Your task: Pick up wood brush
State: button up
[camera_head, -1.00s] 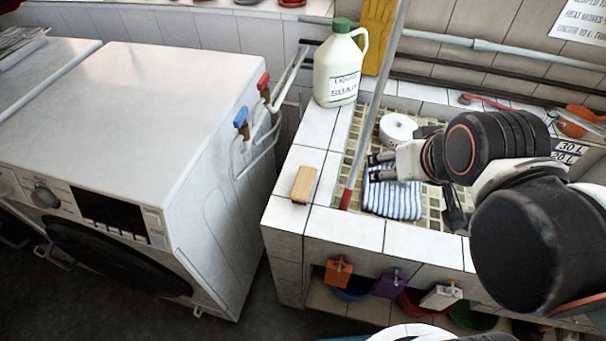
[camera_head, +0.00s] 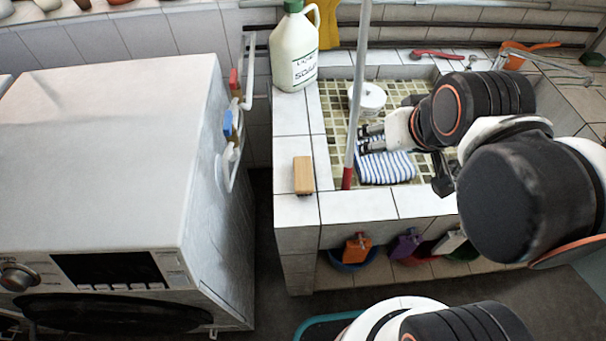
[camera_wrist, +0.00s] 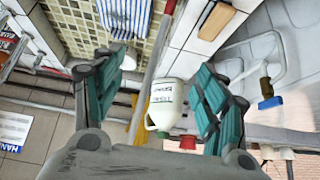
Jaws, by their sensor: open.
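The wood brush (camera_head: 303,175) is a small tan wooden block lying on the white tiled rim (camera_head: 292,122) at the left of the sink. In the wrist view the brush (camera_wrist: 217,20) is at the top, right of centre, beyond the fingers. My gripper (camera_head: 371,138) is over the sink, to the right of the brush and apart from it. In the wrist view its two green-padded fingers (camera_wrist: 160,72) are spread wide with nothing held between them.
A long pole (camera_head: 357,95) with a red end stands between the brush and my gripper. A soap bottle (camera_head: 294,50) stands behind the brush. A striped cloth (camera_head: 385,167) and white roll (camera_head: 367,99) are in the sink. A washing machine (camera_head: 120,150) stands left, across a gap.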

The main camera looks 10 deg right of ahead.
jog(key=g+p, duration=0.2)
jog(key=g, duration=0.5)
send_over(303, 172)
jog(key=w, duration=0.1)
notch_tip(303, 172, down, 12)
notch_tip(303, 172, down, 8)
jog(key=b, duration=0.3)
jog(key=shift+f+b, duration=0.25)
jog(key=shift+b, duration=0.05)
jog(key=shift+s+f+b, duration=0.25)
jog(key=shift+f+b, duration=0.45)
jog(key=shift+f, duration=0.65)
jog(key=shift+s+f+b, duration=0.2)
jog(key=shift+f+b, duration=0.5)
jog(key=shift+f, duration=0.65)
jog(key=shift+r, duration=0.1)
jog(key=c, duration=1.2)
